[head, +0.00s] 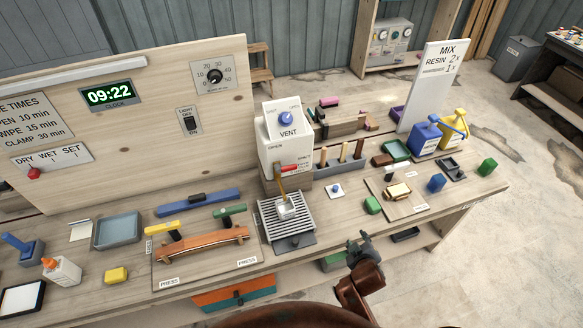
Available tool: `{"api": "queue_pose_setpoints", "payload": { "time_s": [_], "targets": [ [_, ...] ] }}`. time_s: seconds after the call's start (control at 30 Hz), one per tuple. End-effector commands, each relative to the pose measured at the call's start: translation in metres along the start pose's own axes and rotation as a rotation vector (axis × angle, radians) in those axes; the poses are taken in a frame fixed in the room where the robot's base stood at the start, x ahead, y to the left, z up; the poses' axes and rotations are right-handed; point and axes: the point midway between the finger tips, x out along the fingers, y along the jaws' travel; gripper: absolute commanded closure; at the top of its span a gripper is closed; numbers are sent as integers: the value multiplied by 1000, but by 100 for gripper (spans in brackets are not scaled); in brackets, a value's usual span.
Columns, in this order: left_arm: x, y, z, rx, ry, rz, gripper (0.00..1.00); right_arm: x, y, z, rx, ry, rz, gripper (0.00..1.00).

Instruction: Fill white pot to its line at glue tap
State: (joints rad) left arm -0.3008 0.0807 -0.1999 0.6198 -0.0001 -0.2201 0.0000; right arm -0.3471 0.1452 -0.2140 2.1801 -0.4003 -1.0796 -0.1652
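The white pot (286,206) stands on the slatted drip grate (268,222) under the glue tap, on the workbench. The glue tap is a white box (285,150) with a blue VENT knob and a red lever (288,168). A thin amber strip (280,186) shows between the tap and the pot; I cannot tell whether it is spout or glue. The pot's line and its glue level are too small to make out. My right gripper (362,243) is in front of the bench edge, right of the grate, apart from the pot. Its finger opening is unclear. My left gripper is out of view.
An orange curved piece (201,244) with clamps lies left of the grate. A rack of handled tools (340,160) stands behind right. Blue (425,136) and yellow (453,130) pump bottles and several small blocks fill the right side.

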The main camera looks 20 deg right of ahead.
Motion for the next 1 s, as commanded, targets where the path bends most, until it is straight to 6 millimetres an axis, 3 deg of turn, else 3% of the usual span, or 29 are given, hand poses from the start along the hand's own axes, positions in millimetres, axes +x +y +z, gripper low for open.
{"api": "queue_pose_setpoints", "payload": {
  "time_s": [0.23, 0.37, 0.5, 0.6, 0.73, 1.0],
  "targets": [
    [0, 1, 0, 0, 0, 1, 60, 11, 24, -120, -306, 263, 211, 65],
    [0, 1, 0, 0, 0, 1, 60, 6, 19, -193, -513, 418, 329, 65],
    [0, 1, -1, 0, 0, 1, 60, -7, -3, -264, -744, 578, 446, 65],
    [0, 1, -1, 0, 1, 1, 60, -14, -17, -289, -843, 642, 491, 65],
    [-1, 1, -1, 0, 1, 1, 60, -13, -22, -305, -886, 671, 511, 65],
    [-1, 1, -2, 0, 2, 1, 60, 15, -16, -334, -882, 669, 510, 65]
  ]
}}
